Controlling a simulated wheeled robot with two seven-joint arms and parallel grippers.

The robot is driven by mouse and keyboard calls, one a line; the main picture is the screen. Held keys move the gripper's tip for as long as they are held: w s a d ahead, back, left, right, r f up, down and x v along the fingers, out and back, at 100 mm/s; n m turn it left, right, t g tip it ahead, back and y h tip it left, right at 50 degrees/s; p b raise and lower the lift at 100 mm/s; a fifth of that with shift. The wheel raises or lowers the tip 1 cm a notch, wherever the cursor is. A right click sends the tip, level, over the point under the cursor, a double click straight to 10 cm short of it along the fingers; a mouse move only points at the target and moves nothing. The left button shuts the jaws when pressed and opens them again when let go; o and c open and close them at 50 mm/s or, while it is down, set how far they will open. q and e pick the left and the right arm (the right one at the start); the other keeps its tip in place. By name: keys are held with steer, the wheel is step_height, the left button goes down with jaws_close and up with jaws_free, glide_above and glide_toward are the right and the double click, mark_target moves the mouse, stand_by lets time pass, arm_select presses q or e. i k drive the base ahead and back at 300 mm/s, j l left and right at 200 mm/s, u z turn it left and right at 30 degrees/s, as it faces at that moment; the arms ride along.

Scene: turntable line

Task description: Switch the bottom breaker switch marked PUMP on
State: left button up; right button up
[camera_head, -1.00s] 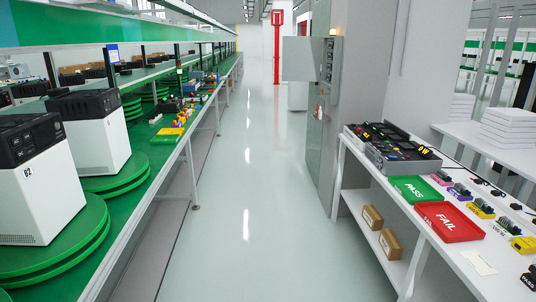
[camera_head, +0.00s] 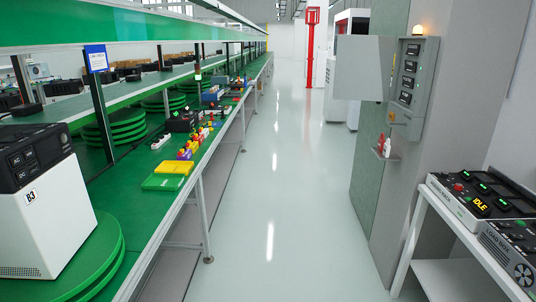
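The lowest switch (camera_head: 405,98) sits near the bottom of the panel. The labels are too small to read, and I cannot tell each switch's position. Neither of my grippers shows in the view.
The aisle floor (camera_head: 290,200) ahead is clear. A long green-topped line (camera_head: 140,200) with turntables, a white unit marked B3 (camera_head: 55,215) and yellow and green trays runs along the left. A white bench (camera_head: 455,245) with a tester reading IDLE (camera_head: 480,205) stands at right, near the cabinet.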

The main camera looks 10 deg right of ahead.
mark_target(404, 96)
steer(key=i, duration=1.3)
steer(key=i+j+z, duration=0.15)
steer(key=i+z, duration=0.25)
steer(key=i+j+z, duration=0.15)
steer(key=z, duration=0.25)
steer(key=j+z, duration=0.65)
steer(key=k+j+z, duration=0.1)
steer(key=z, duration=0.25)
